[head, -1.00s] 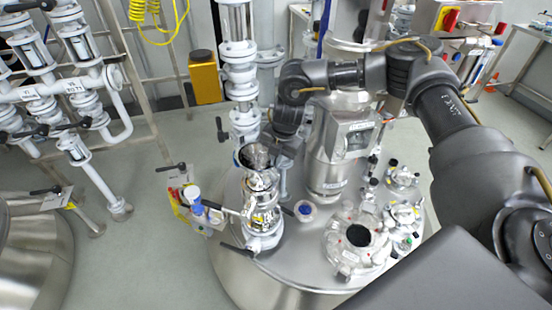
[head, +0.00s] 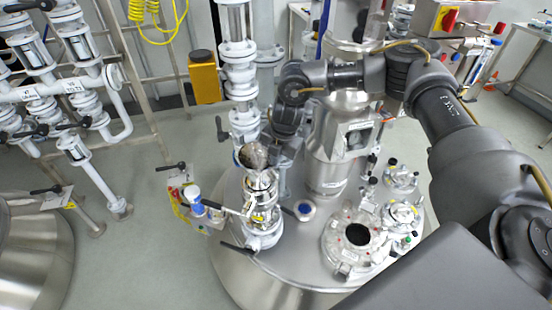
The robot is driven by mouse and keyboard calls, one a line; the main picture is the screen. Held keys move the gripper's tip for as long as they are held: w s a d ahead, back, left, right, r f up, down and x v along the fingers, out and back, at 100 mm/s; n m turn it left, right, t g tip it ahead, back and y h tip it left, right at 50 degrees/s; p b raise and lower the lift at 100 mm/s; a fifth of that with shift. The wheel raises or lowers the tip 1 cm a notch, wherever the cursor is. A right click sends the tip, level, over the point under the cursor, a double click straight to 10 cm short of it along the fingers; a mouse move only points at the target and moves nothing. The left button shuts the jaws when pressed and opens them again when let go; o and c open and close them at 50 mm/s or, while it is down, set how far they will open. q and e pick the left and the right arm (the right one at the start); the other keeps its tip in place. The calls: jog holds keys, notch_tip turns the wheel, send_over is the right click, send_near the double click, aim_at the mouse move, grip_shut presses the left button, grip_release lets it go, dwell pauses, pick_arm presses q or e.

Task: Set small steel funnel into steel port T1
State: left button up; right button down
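The small steel funnel (head: 252,157) is a shiny bowl at the top of the steel port stack that I take to be T1 (head: 262,198), left of centre on the vessel lid. My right gripper (head: 268,153) reaches down from the right, directly beside the funnel's right side. Its fingers are small and partly hidden, but they appear closed on the funnel's rim. The funnel's stem is hidden, so I cannot tell whether it sits inside the port or just above it. My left gripper is out of view.
The steel vessel lid (head: 290,268) carries a round flange with a dark opening (head: 357,235), a blue-capped fitting (head: 304,209) and several small valves at right. A tall steel column (head: 328,160) stands behind the port. White piping fills the left; grey floor lies between.

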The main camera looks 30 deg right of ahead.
jog(key=shift+s+f+b, duration=0.1)
jog(key=shift+f+b, duration=0.25)
jog(key=shift+f, duration=0.3)
dwell(0.8)
jog(key=c, duration=1.6)
grip_release()
jog(key=shift+f, duration=0.1)
jog(key=r, duration=0.3)
jog(key=s+r+b, duration=0.1)
jog(key=r, duration=0.3)
jog(key=d+r+b, duration=0.1)
jog(key=r, duration=0.2)
jog(key=shift+s+r, duration=0.2)
jog(key=shift+r, duration=0.2)
